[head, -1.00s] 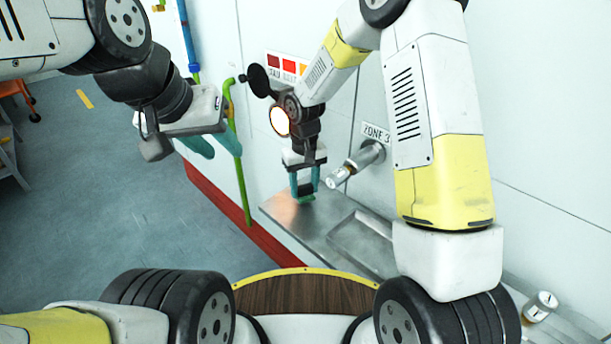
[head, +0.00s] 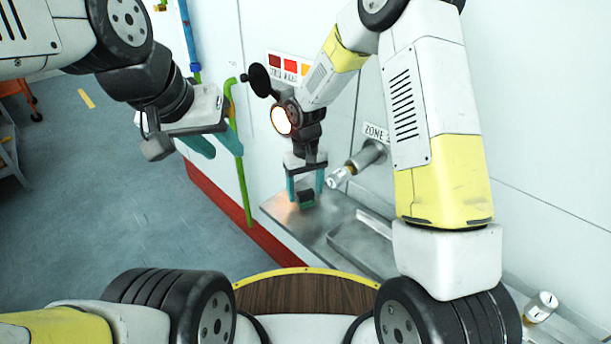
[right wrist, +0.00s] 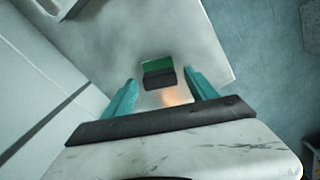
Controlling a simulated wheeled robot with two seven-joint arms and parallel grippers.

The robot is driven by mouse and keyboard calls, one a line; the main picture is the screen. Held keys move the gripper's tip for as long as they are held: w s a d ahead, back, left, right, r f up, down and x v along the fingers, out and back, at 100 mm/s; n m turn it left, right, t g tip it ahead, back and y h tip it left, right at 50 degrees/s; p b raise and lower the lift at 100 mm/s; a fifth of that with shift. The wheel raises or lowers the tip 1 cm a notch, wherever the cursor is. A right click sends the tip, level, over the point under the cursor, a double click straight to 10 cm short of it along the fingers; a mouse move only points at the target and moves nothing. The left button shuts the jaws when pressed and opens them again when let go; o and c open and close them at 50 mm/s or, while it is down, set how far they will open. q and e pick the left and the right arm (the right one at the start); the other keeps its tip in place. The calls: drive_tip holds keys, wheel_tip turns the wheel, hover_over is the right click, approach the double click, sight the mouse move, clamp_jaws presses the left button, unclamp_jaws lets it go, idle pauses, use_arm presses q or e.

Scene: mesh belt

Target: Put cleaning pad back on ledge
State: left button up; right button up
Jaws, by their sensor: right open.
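The cleaning pad (head: 306,199), dark with a green part, rests on the metal ledge (head: 285,211) near its left end. In the right wrist view the pad (right wrist: 158,73) lies on the bare ledge (right wrist: 190,40), ahead of and between the teal fingers. My right gripper (head: 305,190) is open above the pad, with a finger to each side and clear of it; it also shows in the right wrist view (right wrist: 160,88). My left gripper (head: 220,146) is at the left, off the ledge, with its teal fingers spread and nothing between them.
A recessed tray (head: 362,243) lies in the ledge to the right of the pad. A pipe nozzle (head: 345,175) sticks out of the wall close to my right gripper. A green vertical pipe (head: 240,170) stands by my left gripper. Floor is open at left.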

sight(306, 192)
wheel_tip(306, 192, up, 11)
drive_tip(key=s+d+r+m+t+y, duration=0.1)
drive_tip(key=s+d+r, duration=0.3)
drive_tip(key=r, duration=0.2)
drive_tip(key=s+d+r+m+t, duration=0.1)
drive_tip(key=s+d+r+t, duration=0.1)
drive_tip(key=s+d+r, duration=0.4)
drive_tip(key=s+d+r+m+t, duration=0.1)
drive_tip(key=s+d+r, duration=0.1)
drive_tip(key=s, duration=0.4)
drive_tip(key=s+d+r+m+t+y, duration=0.1)
drive_tip(key=s+d+r+t, duration=0.1)
drive_tip(key=s, duration=0.3)
drive_tip(key=shift+s+d+r, duration=0.25)
drive_tip(key=shift+s+r, duration=0.1)
drive_tip(key=shift+r, duration=0.25)
